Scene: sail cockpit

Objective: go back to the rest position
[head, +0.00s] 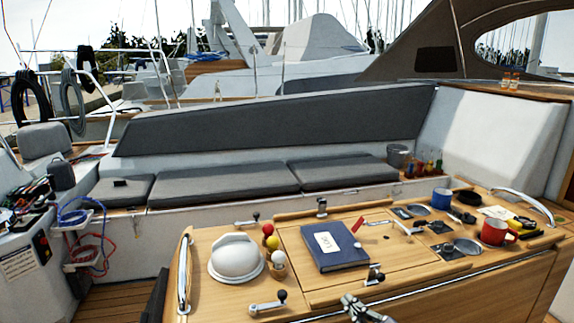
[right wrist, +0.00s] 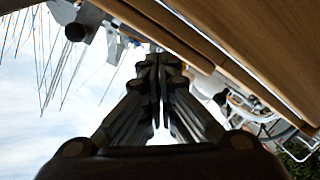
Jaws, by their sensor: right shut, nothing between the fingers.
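My right gripper (head: 356,304) shows at the bottom edge of the head view, in front of the near edge of the wooden cockpit table (head: 225,299). It is shut and empty. In the right wrist view its fingers (right wrist: 158,62) are together, with the table's wooden edge (right wrist: 215,55) above and to the right and sky behind. My left gripper is in neither view.
The table carries a blue book (head: 335,247), a white dome (head: 236,256), small coloured balls, a red mug (head: 494,232), a blue mug (head: 441,198) and metal winch handles. A grey cushioned bench (head: 225,183) runs behind it. Wooden floor shows at the lower left.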

